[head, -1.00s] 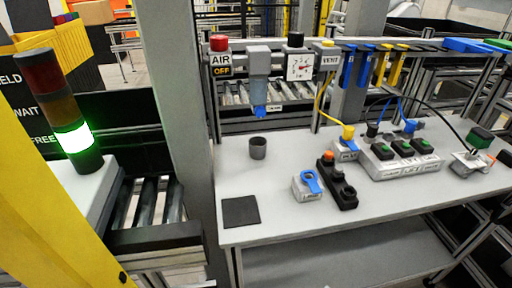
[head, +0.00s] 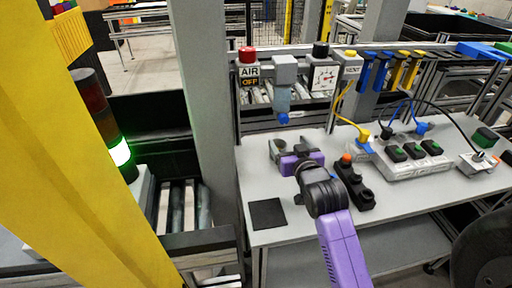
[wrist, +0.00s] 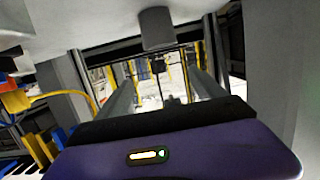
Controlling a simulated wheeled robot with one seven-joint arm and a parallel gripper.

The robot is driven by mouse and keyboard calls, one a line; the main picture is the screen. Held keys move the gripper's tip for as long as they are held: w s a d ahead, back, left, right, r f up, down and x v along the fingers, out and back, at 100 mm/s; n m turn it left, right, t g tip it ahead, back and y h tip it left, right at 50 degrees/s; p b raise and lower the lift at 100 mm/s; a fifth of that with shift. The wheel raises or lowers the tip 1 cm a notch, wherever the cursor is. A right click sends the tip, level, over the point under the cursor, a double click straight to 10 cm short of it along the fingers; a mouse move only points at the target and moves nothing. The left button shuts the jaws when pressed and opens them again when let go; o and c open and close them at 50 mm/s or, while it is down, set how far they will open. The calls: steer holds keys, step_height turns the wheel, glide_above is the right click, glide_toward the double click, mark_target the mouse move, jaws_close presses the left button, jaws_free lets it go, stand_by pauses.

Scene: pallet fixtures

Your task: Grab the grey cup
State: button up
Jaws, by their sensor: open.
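The grey cup (head: 279,146) stands on the left part of the workbench in the head view, partly hidden by my gripper. My gripper (head: 293,149), purple and dark, is open and low over the bench, right at the cup. I cannot tell from the head view whether the cup is between the fingers. In the wrist view, which looks upside down, the cup (wrist: 156,30) hangs from the bench surface at the top, ahead of my purple gripper body (wrist: 170,150).
A black square mat (head: 267,213) lies at the bench's front left. A black block with an orange button (head: 355,182) is close right of my arm. A grey post (head: 205,100) stands left of the bench (head: 300,222). An air unit (head: 284,90) hangs behind the cup.

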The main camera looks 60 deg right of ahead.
mark_target(278, 147)
steer(key=shift+g+y, duration=0.6)
steer(key=f, duration=0.2)
steer(key=a+f, duration=0.1)
steer(key=f, duration=0.1)
steer(key=shift+w, duration=0.3)
steer(key=shift+f, duration=0.25)
steer(key=shift+w+d+f, duration=0.15)
steer(key=shift+d+f, duration=0.05)
steer(key=x, duration=0.2)
steer(key=p+x, duration=0.1)
steer(key=x, duration=0.3)
steer(key=shift+d+r, duration=0.1)
steer(key=shift+r, duration=0.25)
steer(key=shift+w+d+f, duration=0.25)
steer(key=shift+w+d, duration=0.1)
steer(key=c, duration=1.6)
steer(key=shift+o, duration=0.2)
steer(key=shift+r, duration=0.1)
